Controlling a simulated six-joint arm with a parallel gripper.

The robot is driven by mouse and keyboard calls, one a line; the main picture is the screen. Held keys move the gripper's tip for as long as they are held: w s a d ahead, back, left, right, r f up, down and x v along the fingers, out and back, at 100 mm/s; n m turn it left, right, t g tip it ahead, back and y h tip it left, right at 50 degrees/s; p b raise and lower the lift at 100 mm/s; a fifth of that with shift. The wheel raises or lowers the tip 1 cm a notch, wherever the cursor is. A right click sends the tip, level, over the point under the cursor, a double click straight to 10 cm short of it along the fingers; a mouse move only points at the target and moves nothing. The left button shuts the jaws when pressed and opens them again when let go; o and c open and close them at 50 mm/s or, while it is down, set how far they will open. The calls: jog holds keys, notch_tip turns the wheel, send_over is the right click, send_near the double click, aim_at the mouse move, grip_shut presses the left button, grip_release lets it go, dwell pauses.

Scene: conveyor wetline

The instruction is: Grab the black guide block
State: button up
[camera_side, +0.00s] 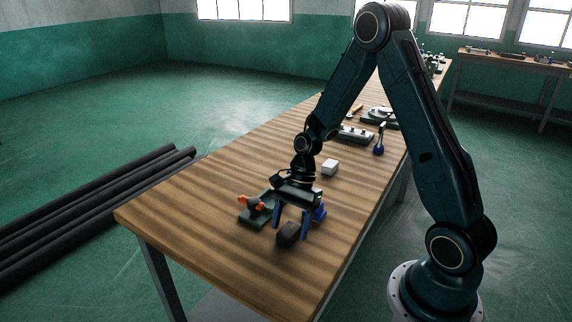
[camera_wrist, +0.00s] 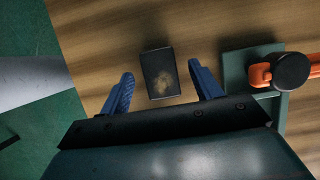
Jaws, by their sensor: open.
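The black guide block (camera_side: 288,234) lies on the wooden table near its front end. My gripper (camera_side: 291,233) is open, with blue fingers pointing down close to the block. In the wrist view my gripper (camera_wrist: 162,84) has one finger to the left and one to the right of the block, with a gap on each side. I cannot tell how far the fingertips are above the table.
A green fixture (camera_side: 256,214) with an orange and black part (camera_wrist: 290,71) stands close beside my gripper. A white block (camera_side: 330,167) lies farther back. The table (camera_side: 190,208) is bare at its left front.

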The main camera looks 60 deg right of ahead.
aim_at(290, 228)
dwell(0.5)
jog(key=c, duration=1.1)
notch_tip(290, 228, up, 20)
dwell(0.7)
